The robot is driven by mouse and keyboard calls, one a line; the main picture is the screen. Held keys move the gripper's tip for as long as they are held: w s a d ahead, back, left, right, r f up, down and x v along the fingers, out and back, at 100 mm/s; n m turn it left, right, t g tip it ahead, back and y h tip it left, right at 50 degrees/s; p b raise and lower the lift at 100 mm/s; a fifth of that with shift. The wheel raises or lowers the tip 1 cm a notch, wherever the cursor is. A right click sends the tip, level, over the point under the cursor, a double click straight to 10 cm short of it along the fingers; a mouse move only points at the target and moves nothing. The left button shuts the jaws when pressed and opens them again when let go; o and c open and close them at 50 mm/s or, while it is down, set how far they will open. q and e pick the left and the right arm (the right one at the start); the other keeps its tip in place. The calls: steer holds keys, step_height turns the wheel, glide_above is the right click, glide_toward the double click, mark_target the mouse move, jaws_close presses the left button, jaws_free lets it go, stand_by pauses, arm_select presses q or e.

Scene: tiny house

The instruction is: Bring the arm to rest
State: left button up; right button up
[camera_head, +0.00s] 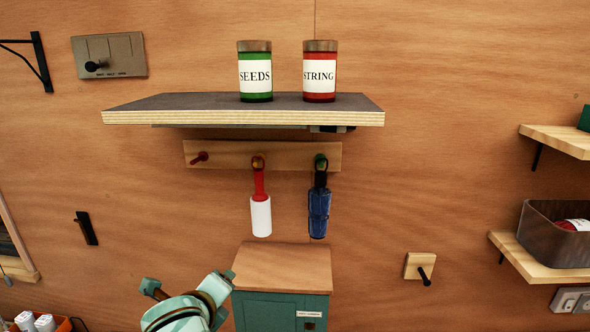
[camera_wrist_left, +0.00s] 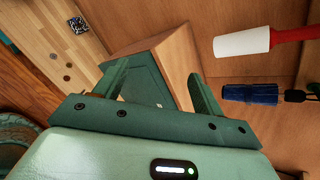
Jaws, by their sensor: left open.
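My left gripper (camera_wrist_left: 158,90) shows in the left wrist view with its two dark green fingers spread apart and nothing between them. Beyond the fingers is a small green cabinet (camera_wrist_left: 150,70) with a wooden top. In the head view, mint-green links of my arm show at the bottom edge, just left of that cabinet (camera_head: 280,310); the fingers cannot be made out there. My right gripper is in neither view.
A peg rail (camera_head: 225,155) holds a red-handled white roller (camera_head: 260,215) and a blue folded item (camera_head: 319,212), under a shelf (camera_head: 200,103) with SEEDS (camera_head: 255,75) and STRING (camera_head: 320,75) tins. Shelves (camera_head: 545,262) stand at right.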

arm_select(q)
steer(key=s+a+f+n+g+y, duration=0.1)
steer(key=s+a+f+n, duration=0.3)
steer(key=s+n, duration=0.3)
steer(key=s+a+f+n+g+y, duration=0.2)
steer(key=s+a+f+n, duration=0.25)
steer(key=s, duration=0.45)
steer(key=s+a+f+n+g+y, duration=0.1)
steer(key=s+a+f+n, duration=0.2)
steer(key=s+f+n, duration=0.35)
steer(key=s+d+f+g+h+b, duration=0.15)
steer(key=f+b, duration=0.45)
steer(key=f, duration=0.8)
steer(key=s+d+f+g+h+b, duration=0.15)
steer(key=f+b, duration=0.45)
steer(key=f, duration=0.8)
steer(key=s+d+f+b, duration=0.1)
steer(key=s+f+b, duration=0.35)
steer(key=f, duration=0.95)
steer(key=s+f+n+g+h+b, duration=0.1)
steer(key=s+f+b, duration=0.6)
steer(key=f, duration=0.7)
steer(key=s+f+n+g+b, duration=0.2)
steer(key=s+f+b, duration=0.5)
steer(key=s+f, duration=0.3)
step_height(320, 180, down, 4)
steer(key=shift+s+f+h, duration=0.15)
steer(key=shift+s+h, duration=0.25)
steer(key=shift+g+b, duration=0.3)
